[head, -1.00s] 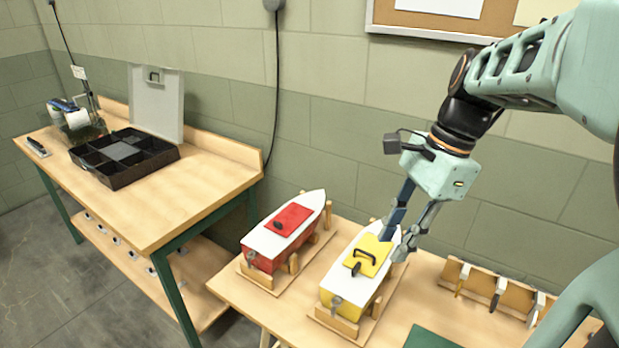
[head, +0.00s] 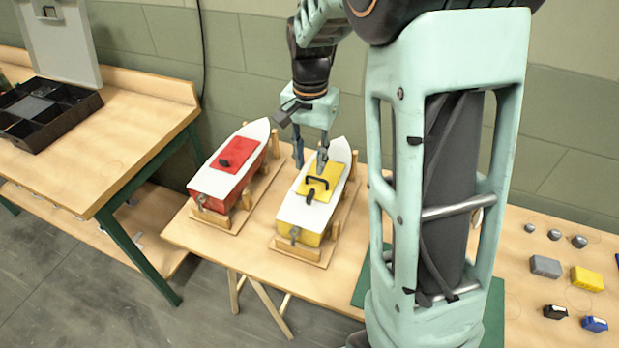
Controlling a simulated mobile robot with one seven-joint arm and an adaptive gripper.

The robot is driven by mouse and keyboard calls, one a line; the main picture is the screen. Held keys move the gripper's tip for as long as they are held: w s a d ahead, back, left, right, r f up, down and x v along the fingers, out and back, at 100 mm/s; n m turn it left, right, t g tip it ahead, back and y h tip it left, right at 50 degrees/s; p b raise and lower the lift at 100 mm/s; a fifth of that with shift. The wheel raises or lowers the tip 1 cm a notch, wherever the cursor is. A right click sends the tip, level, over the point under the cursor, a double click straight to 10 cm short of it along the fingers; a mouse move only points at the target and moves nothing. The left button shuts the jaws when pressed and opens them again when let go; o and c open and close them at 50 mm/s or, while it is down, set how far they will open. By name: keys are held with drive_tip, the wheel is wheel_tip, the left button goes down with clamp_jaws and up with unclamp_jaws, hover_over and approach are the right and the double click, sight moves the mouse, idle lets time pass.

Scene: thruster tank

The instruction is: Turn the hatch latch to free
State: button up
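The yellow boat (head: 303,234) has a white deck and sits in a wooden cradle on the right-hand table. Its yellow hatch (head: 331,172) carries a black arched handle (head: 318,183). A small dark latch (head: 310,197) sits at the hatch's near edge; its exact angle is hard to tell. The red boat (head: 206,201) stands to the left, with a red hatch (head: 240,150) and a dark latch (head: 224,163). My gripper (head: 311,167) points down by the far end of the yellow hatch, fingers apart and nothing visible between them. Contact with the boat cannot be told.
Small blocks, a grey one (head: 545,267) and a yellow one (head: 587,279) among them, lie at the table's right. A black compartment tray (head: 60,131) stands on the left bench (head: 135,120). A green mat (head: 491,325) is partly hidden behind my own body.

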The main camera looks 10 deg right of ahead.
sight(310, 194)
wheel_tip(310, 194, down, 10)
drive_tip(key=shift+f+p, duration=0.15)
drive_tip(key=shift+p, duration=0.15)
drive_tip(key=shift+c, duration=0.3)
clamp_jaws()
